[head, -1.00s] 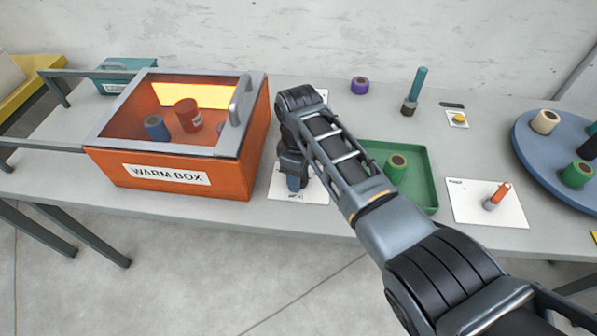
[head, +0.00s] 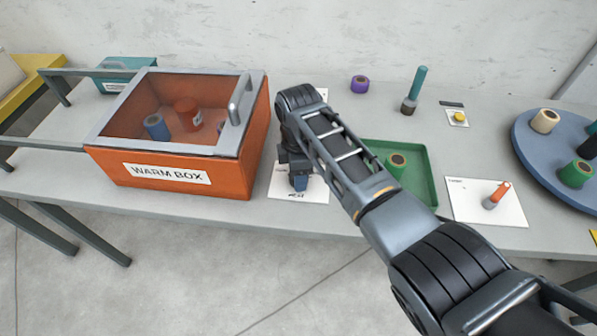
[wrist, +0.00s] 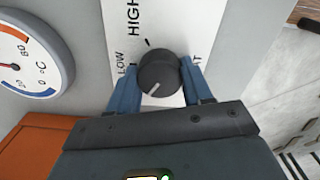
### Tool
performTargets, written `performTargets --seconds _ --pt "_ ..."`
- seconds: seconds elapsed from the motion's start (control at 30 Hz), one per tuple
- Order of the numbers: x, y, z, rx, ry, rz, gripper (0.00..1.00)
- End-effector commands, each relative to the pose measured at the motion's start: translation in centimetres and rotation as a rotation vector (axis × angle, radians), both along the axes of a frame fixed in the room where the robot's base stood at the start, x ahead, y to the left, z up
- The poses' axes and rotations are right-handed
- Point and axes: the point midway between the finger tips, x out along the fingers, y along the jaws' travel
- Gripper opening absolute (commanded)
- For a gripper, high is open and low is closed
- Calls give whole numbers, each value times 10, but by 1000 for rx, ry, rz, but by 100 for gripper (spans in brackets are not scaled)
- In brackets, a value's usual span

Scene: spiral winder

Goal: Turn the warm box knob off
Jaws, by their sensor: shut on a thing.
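The warm box (head: 185,178) is an orange box with a grey-framed clear lid at the left of the table, and its inside is unlit. Its round dark knob (wrist: 159,75) shows in the wrist view on a white scale marked HIGH and LOW. The knob's light pointer line points down and left, past LOW; any mark there is hidden by my gripper. My gripper (wrist: 158,78) has its blue fingers on either side of the knob, shut on it. In the head view my gripper (head: 299,182) points down right of the box, and the knob is hidden.
A round temperature gauge (wrist: 25,60) sits left of the knob. Spools (head: 157,127) lie inside the box under the closed lid. A green tray (head: 425,190) with a green spool stands right of my arm, and a blue turntable (head: 540,150) is farther right.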

Motion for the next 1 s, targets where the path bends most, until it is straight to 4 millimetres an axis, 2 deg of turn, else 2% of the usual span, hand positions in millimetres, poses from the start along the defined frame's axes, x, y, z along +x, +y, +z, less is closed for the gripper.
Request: performTargets --seconds 0.33,0.37,0.6,0.87,1.0 --pt "1 3 2 4 -4 6 19" --pt "1 3 2 4 -4 6 53" --pt "0 2 1 1 -2 4 75" --pt "0 1 2 1 -1 3 75" --pt "1 1 15 3 -3 3 75"
